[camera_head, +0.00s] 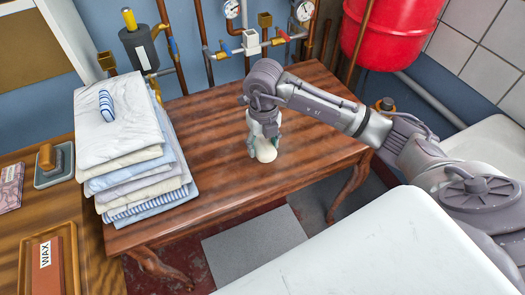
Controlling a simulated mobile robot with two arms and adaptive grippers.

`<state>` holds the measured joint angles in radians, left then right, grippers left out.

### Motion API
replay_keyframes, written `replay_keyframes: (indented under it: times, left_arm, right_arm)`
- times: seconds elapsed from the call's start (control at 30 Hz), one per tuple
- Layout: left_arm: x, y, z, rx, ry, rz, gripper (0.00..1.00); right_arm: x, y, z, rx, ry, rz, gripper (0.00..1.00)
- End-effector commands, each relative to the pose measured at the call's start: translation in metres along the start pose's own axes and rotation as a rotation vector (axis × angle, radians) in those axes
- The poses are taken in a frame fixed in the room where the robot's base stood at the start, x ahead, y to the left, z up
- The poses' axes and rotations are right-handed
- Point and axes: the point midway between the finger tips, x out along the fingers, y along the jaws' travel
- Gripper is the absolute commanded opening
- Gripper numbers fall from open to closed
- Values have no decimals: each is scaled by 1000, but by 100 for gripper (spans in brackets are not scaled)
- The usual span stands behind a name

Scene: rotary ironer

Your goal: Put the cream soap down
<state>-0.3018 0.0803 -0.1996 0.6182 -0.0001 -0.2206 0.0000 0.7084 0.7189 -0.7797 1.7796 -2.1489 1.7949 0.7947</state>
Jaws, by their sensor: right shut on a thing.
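The cream soap (265,150) is a pale rounded piece low at the fingertips of my right gripper (262,138). My right gripper points down over the middle of the wooden table (310,135) and is shut on the soap. The soap is at or just above the tabletop; I cannot tell whether it touches. The gripper hides its upper part. My left gripper is not in view.
A stack of folded cloths (135,150) with a small striped roll (106,105) on top stands on the table's left. White surfaces (370,250) border the front right. The table's right side is clear.

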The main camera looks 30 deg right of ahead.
Motion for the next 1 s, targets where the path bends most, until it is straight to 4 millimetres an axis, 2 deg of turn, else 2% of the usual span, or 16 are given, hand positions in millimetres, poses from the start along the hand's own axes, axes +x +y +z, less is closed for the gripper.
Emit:
replay_keyframes:
  times: [0.13,0.33,0.7,0.73,0.87,1.0]
  left_arm:
    - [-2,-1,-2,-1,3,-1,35]
    - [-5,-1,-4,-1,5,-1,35]
    - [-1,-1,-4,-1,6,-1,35]
    - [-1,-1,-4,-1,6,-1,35]
    - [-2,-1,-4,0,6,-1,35]
    - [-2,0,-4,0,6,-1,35]
  right_arm:
    - [11,1,1,0,2,0,21]
    - [38,0,0,0,2,0,21]
    - [45,0,1,-1,-1,0,21]
    - [45,0,1,-1,-1,0,60]
    - [44,0,1,-1,-1,0,81]
    - [44,0,1,-1,-1,0,83]
